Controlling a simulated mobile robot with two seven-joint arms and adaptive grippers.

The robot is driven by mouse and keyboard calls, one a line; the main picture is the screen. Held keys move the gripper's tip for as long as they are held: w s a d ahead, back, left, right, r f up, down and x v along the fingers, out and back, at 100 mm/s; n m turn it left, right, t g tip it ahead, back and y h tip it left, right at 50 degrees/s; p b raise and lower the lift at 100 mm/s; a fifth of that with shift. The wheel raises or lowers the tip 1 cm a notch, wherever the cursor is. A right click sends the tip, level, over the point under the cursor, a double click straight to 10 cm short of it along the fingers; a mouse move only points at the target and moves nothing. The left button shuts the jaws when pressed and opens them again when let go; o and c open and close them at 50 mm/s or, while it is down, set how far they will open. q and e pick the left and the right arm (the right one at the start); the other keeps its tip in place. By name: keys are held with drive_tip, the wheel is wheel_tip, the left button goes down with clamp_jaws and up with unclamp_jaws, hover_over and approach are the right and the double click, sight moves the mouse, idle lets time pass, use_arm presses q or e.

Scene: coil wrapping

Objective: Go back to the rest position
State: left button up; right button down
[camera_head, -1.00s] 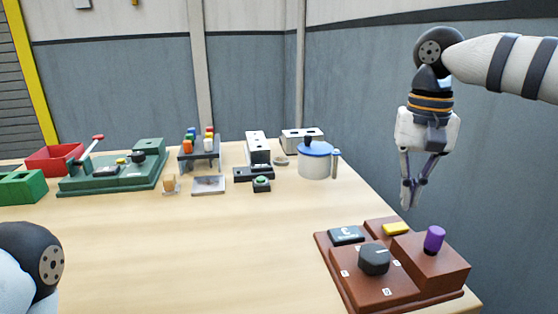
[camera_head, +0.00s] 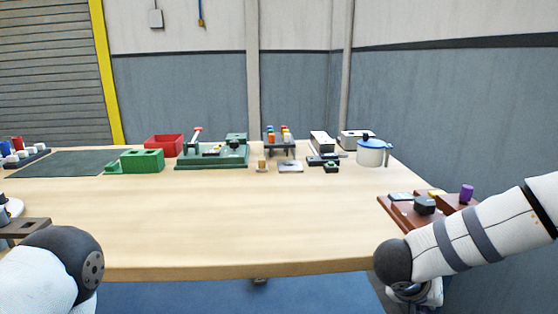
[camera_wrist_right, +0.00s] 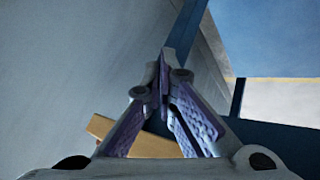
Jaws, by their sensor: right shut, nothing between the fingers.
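My right gripper (camera_head: 418,294) is low at the bottom right of the head view, beyond the table's front right edge and partly cut off by the frame. In the right wrist view its two purple-padded fingers (camera_wrist_right: 166,82) meet at the tips, shut and empty. My right forearm runs in from the right, in front of the brown control box.
The wooden table (camera_head: 240,225) is clear in the middle. The brown control box (camera_head: 398,213) with a purple knob (camera_head: 466,193) is near my right arm. A white pot with a blue lid (camera_head: 371,154), a green machine (camera_head: 212,160), green block (camera_head: 142,161) and red bin (camera_head: 164,145) stand behind.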

drive_tip(key=s+a+f+n+y, duration=0.2)
drive_tip(key=s+a+f+y, duration=0.15)
drive_tip(key=s+f, duration=0.5)
drive_tip(key=s+a+f+n+y, duration=0.2)
drive_tip(key=s+a+f, duration=0.2)
drive_tip(key=s+f, duration=0.5)
use_arm(q)
drive_tip(key=shift+s, duration=0.25)
use_arm(e)
drive_tip(key=s+g+y, duration=0.1)
drive_tip(key=s+g, duration=0.4)
drive_tip(key=s, duration=1.6)
drive_tip(key=shift+s+d+r+n+g, duration=0.2)
drive_tip(key=shift+n+g, duration=0.1)
drive_tip(key=shift+n, duration=0.1)
drive_tip(key=shift+y, duration=0.25)
